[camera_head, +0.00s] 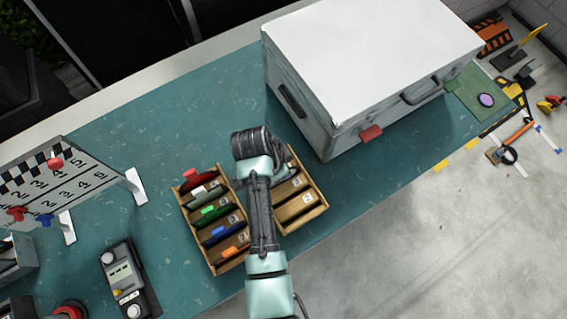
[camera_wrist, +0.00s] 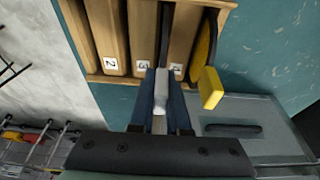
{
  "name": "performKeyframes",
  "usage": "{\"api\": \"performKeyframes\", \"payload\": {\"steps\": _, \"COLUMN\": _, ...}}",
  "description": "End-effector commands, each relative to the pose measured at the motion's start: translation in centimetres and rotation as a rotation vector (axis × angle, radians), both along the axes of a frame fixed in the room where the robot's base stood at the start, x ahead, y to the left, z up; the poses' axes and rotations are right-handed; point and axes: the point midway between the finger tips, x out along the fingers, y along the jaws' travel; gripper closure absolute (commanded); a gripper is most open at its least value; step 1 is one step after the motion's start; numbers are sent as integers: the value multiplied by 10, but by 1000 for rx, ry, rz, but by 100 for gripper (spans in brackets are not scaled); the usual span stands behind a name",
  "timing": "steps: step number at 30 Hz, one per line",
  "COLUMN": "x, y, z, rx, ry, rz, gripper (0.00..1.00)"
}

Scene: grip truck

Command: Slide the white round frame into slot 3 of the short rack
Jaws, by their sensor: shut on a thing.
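My gripper (camera_wrist: 162,88) is shut on the pale tab of the white round frame (camera_wrist: 163,82) in the wrist view. The tab is at the front edge of the short wooden rack (camera_wrist: 118,40), in line with the dark gap between the blocks labelled 3 and, it seems, 4. How far the frame's round part sits in that gap is hard to see. A yellow-tabbed round frame (camera_wrist: 209,85) stands in the rack just to the right. In the head view my arm covers my gripper, the held frame and part of the short rack (camera_head: 312,213).
A longer rack (camera_head: 221,268) with several coloured frames stands left of the short rack. A large white case (camera_head: 375,60) stands close behind. A number board (camera_head: 60,185) and a control box (camera_head: 125,280) are at left. Teal table shows between them.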

Motion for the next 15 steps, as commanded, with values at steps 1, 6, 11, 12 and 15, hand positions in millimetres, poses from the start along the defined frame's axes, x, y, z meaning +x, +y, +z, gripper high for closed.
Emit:
{"api": "performKeyframes", "payload": {"steps": 1, "x": 0, "y": 0, "z": -3, "rx": 0, "ry": 0, "rz": 0, "gripper": 100}}
{"api": "performKeyframes", "payload": {"steps": 6, "x": 0, "y": 0, "z": -8, "rx": 0, "ry": 0, "rz": 0, "gripper": 100}}
{"api": "performKeyframes", "payload": {"steps": 11, "x": 0, "y": 0, "z": -7, "rx": 1, "ry": -1, "rz": 0, "gripper": 66}}
{"api": "performKeyframes", "payload": {"steps": 12, "x": 0, "y": 0, "z": -7, "rx": 1, "ry": -1, "rz": 0, "gripper": 58}}
{"api": "performKeyframes", "payload": {"steps": 15, "x": 0, "y": 0, "z": -7, "rx": 1, "ry": -1, "rz": 0, "gripper": 50}}
